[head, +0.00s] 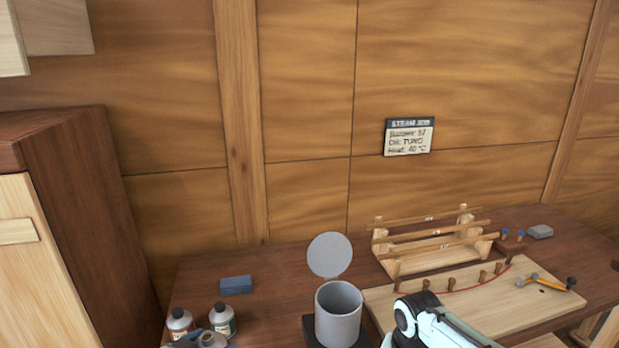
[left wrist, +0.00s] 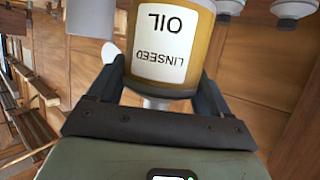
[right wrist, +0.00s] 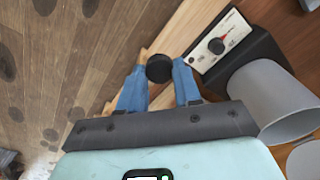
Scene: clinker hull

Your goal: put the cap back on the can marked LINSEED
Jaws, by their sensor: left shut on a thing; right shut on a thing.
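The can marked LINSEED OIL (left wrist: 165,20) has a yellow-brown body and a white label, upside down in the left wrist view. My left gripper (left wrist: 158,78) is shut around its body, a finger on each side. A pale neck shows at the can's lower edge in that view; its opening is hidden. My right gripper (right wrist: 160,82) is shut on a small round black cap (right wrist: 160,68) between its blue fingertips. In the head view my right arm enters at the bottom, with its fingers out of frame. The cap is apart from the can.
A grey pot (head: 338,315) with its round lid (head: 330,256) raised stands on a dark heater with a dial (right wrist: 217,46). Two labelled bottles (head: 180,322) (head: 222,320) stand left of it. A blue block (head: 236,285), wooden rack (head: 435,245) and board with a hammer (head: 545,283) lie beyond.

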